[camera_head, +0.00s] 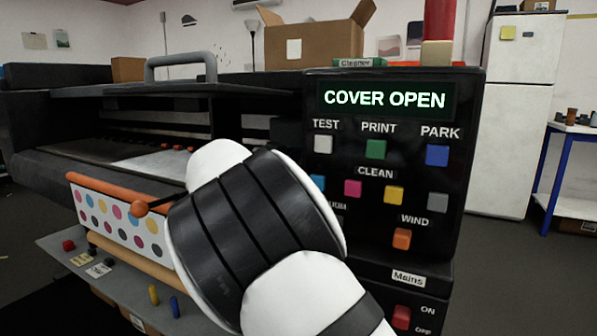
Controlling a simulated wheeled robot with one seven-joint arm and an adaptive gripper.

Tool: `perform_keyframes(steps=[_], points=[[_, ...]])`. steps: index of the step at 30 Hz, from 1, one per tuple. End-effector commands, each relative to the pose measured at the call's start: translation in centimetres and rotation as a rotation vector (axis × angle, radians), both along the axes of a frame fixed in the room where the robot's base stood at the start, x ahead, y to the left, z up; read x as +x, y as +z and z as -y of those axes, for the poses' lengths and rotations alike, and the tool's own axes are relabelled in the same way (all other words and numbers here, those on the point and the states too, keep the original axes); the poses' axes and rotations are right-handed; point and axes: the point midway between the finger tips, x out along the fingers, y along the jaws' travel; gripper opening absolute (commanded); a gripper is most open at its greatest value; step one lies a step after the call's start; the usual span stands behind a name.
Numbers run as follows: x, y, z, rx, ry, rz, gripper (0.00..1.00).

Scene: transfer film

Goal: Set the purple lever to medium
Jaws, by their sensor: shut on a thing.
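No purple lever shows in the head view. The large printer (60,125) fills the left and middle, and its black control panel (460,150) stands to the right. The panel's display (385,98) reads "COVER OPEN". My white and black arm covers the panel's lower left and part of the printer's front. My gripper is hidden behind the arm, so its fingers and what they touch do not show.
A dotted print (112,222) hangs at the printer's front, above a grey shelf (62,243) with small loose items. A grey handle (182,62) and an open cardboard box (325,45) are above. A white fridge (515,120) and blue-legged table (548,180) stand right.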

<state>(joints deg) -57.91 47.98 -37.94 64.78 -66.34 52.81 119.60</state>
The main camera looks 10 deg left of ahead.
Motion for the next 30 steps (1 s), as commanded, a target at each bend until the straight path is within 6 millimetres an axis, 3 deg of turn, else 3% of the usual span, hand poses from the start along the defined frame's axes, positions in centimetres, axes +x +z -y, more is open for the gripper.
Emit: perform_keyframes(steps=[23,24,25,26,30], points=[[-0.09,-0.25,0.15,0.047,-0.001,0.015,0.00],[-0.09,-0.25,0.15,0.047,0.000,0.015,0.33],[-0.09,-0.25,0.15,0.047,0.000,0.015,0.40],[-0.09,-0.24,0.15,0.047,0.000,0.015,0.46],[-0.07,-0.22,0.15,0.048,0.000,0.016,0.46]])
